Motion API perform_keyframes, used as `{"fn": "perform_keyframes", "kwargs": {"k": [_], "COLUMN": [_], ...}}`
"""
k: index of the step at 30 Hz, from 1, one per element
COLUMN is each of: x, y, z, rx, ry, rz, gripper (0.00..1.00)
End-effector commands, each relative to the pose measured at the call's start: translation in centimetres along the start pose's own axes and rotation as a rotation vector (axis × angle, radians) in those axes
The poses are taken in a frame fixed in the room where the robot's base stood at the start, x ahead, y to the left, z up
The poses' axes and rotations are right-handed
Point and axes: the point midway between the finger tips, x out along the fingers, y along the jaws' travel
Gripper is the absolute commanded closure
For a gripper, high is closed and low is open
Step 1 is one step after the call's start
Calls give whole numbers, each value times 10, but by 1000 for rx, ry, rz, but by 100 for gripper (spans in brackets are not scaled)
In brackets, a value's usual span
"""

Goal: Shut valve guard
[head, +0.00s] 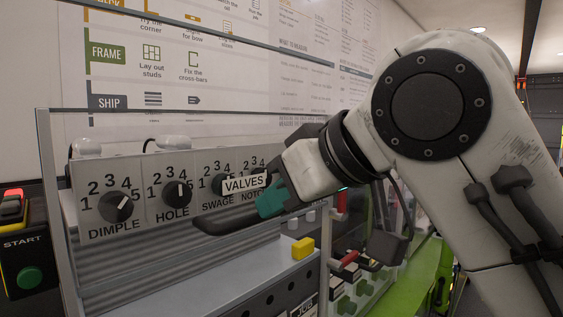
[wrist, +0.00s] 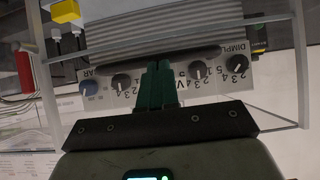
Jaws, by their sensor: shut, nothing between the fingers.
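The valve guard (head: 53,165) is a clear pane with pale edges, standing in front of the dial panel in the head view. Its edges also show in the wrist view (wrist: 48,85). A dark bar handle (head: 222,224) and a white "VALVES" label (head: 245,184) are at its front. My gripper (head: 270,204) has teal fingers, shut and empty, at the right part of the handle. In the upside-down wrist view the fingertips (wrist: 156,72) overlap the dark handle (wrist: 125,60); I cannot tell whether they touch it. How far the guard stands open is unclear.
Black numbered dials (head: 118,207) sit on the grey panel behind the pane. A yellow block (head: 303,248) is on the ledge below. A box with a green start button (head: 30,277) stands at far left. Red-handled valves (head: 346,260) are at lower right.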

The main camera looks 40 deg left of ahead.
Motion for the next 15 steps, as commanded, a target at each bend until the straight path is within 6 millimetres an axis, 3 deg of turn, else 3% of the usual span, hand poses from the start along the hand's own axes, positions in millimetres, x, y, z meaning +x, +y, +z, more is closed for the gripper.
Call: {"fn": "perform_keyframes", "kwargs": {"k": [1,6,15], "x": [14,36,56], "y": [0,0,0], "z": [20,52,80], "rx": [3,2,-1], "ry": [-3,-2,0], "rz": [-4,-3,-1], "gripper": [100,100,100]}}
